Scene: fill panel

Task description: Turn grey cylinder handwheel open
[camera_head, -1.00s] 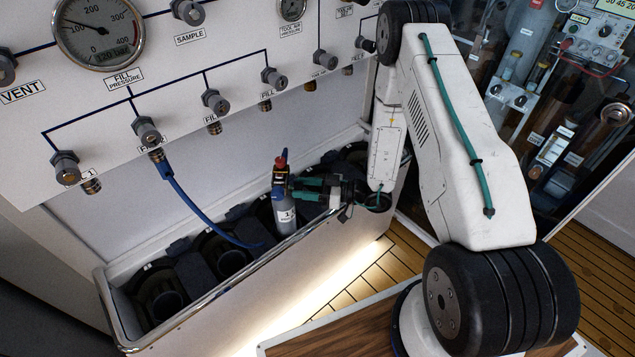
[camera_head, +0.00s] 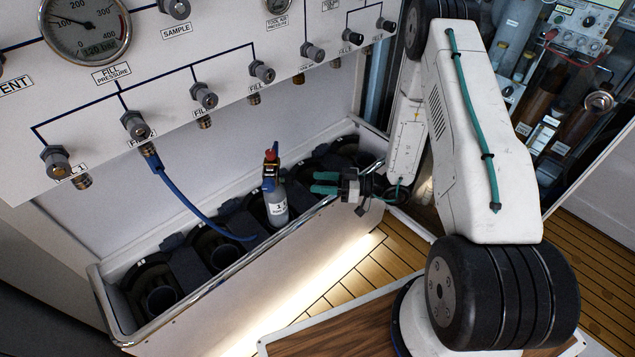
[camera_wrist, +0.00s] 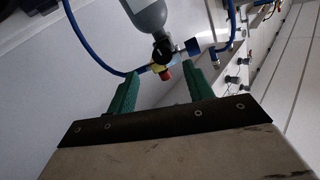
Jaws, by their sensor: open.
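The grey cylinder (camera_head: 276,208), with a white label marked 1, stands in the trough. On its top is a valve (camera_head: 270,172) with red, yellow, black and blue parts; which part is the handwheel is hard to tell. My gripper (camera_head: 314,183) has green fingers, is open and empty, and sits right of the cylinder, apart from it. In the wrist view the cylinder (camera_wrist: 147,14) shows upside down, with a black valve body, a blue knob (camera_wrist: 192,46) and a red end (camera_wrist: 163,74). The valve appears beyond and between my open fingertips (camera_wrist: 162,84).
A blue hose (camera_head: 180,197) hangs from a fill port on the panel (camera_head: 75,105) into the trough left of the cylinder. The trough's metal rail (camera_head: 215,287) runs along its front. Other trough holders (camera_head: 160,298) look empty.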

